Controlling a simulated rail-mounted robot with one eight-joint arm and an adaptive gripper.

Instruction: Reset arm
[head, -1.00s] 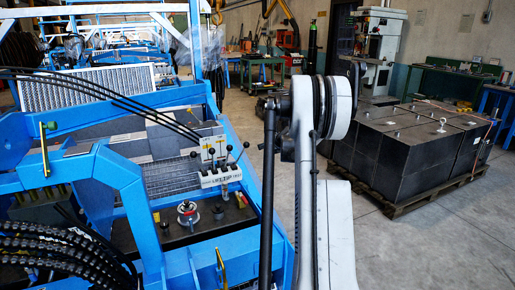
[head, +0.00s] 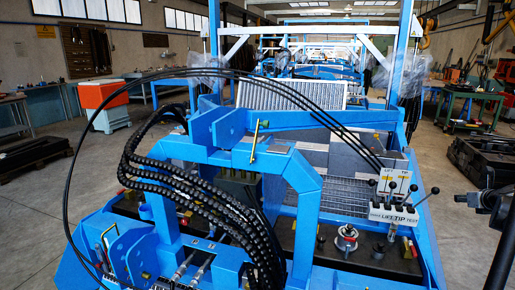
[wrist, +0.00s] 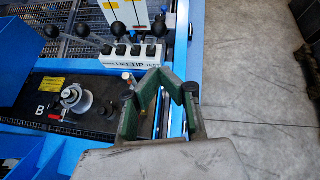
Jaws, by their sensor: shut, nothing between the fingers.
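My gripper (wrist: 168,82) shows in the wrist view, its two dark fingers with green inner faces angled together toward their tips. It is shut and empty, above the edge of the blue machine frame. Behind it is the white lever block (wrist: 132,52) with black-knobbed levers, marked "LIFT TIP TEST". In the head view the same lever block (head: 394,216) stands on the right side of the blue frame. Only part of my dark arm shows at the right edge there, and the gripper is outside that view.
The blue machine frame (head: 225,157) with black hoses (head: 190,190) fills the middle of the head view. An orange and grey cabinet (head: 104,103) stands at left. Bare concrete floor (wrist: 245,75) lies to the right of the frame in the wrist view.

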